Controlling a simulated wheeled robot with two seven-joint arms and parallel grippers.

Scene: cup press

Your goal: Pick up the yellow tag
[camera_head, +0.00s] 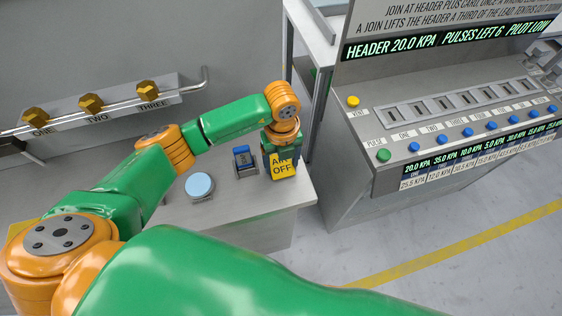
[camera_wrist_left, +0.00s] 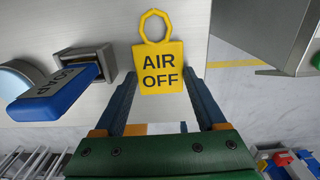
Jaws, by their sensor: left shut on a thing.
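The yellow tag (camera_head: 284,169) reads "AIR OFF" and has a ring at its top. In the head view it is at the right end of the grey bench, just below my left gripper (camera_head: 277,158). In the left wrist view the tag (camera_wrist_left: 161,72) is upright between the two dark fingertips of my left gripper (camera_wrist_left: 161,85), which is shut on it. I cannot tell whether the tag touches the bench. My right gripper is not in view.
A light blue round pad (camera_head: 199,186) lies farther left. A control console (camera_head: 440,110) stands right, across a gap. Orange-knobbed valves (camera_head: 92,102) line the wall.

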